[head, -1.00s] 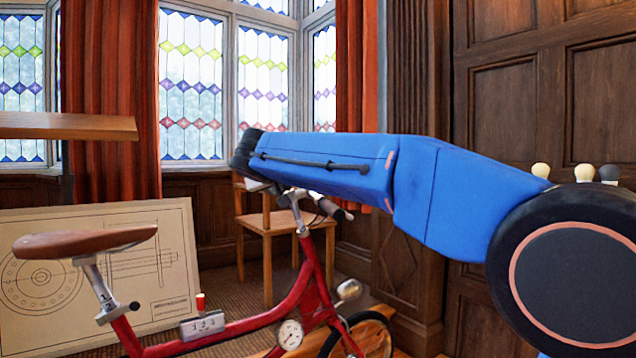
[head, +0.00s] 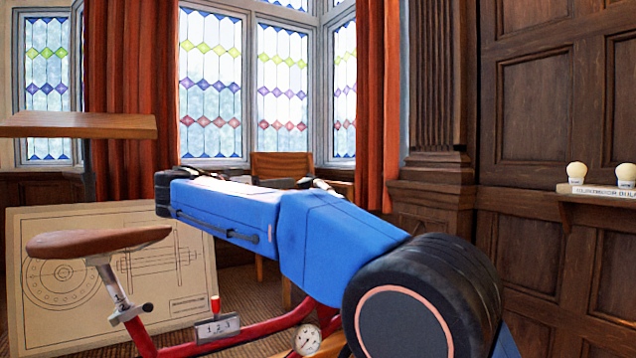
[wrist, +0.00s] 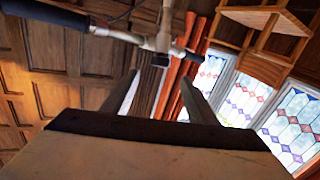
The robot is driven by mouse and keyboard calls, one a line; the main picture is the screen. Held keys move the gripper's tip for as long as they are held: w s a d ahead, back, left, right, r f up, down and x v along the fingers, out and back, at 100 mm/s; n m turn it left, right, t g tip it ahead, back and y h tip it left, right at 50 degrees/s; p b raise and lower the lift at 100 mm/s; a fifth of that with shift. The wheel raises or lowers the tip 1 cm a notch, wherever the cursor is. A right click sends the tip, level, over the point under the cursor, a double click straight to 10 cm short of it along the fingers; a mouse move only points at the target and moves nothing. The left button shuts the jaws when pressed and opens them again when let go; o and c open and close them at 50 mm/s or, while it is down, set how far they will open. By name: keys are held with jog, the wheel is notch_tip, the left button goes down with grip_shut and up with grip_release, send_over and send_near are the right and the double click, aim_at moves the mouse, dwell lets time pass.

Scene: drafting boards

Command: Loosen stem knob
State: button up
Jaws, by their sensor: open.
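The red exercise bike (head: 270,325) stands in front of me, its brown saddle (head: 98,242) at the left. My blue arm hides most of its handlebar and stem in the head view. In the wrist view the grey stem (wrist: 166,22) and handlebar (wrist: 118,32) show upside down at the top. A small dark piece (wrist: 160,60) sits at the stem's end; I cannot tell if it is the stem knob. My gripper (wrist: 160,78) is open and empty, its two fingers spread below the stem in the picture. Contact is not visible. The gripper is hidden in the head view.
A seat-post lever (head: 146,307), a numbered box (head: 218,328) and a round gauge (head: 307,340) are on the bike. A wooden chair (head: 283,163) stands behind. A drawing board (head: 40,325) leans at left. A wall shelf (head: 566,197) with pale knobs is at right.

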aim_at(306, 182)
jog(key=x, duration=1.5)
jog(key=shift+w+d, duration=0.15)
jog(key=shift+w, duration=0.05)
jog(key=c, duration=1.1)
jog(key=shift+o, duration=0.2)
jog(key=shift+n+t+y, duration=0.4)
jog(key=shift+y, duration=0.1)
jog(key=n+y, duration=0.1)
jog(key=n+t+y, duration=0.1)
jog(key=y, duration=0.1)
jog(key=a+n+y, duration=0.1)
jog(key=n, duration=0.1)
jog(key=shift+w+t+y, duration=0.25)
jog(key=shift+t+y, duration=0.05)
jog(key=shift+w+a+f+n+y, duration=0.1)
jog(key=shift+a+n+y, duration=0.2)
jog(key=shift+n+y, duration=0.8)
jog(key=shift+a+f+n+y, duration=0.1)
jog(key=shift+a+n+y, duration=0.2)
jog(key=shift+n+y, duration=0.75)
jog(key=shift+y, duration=0.25)
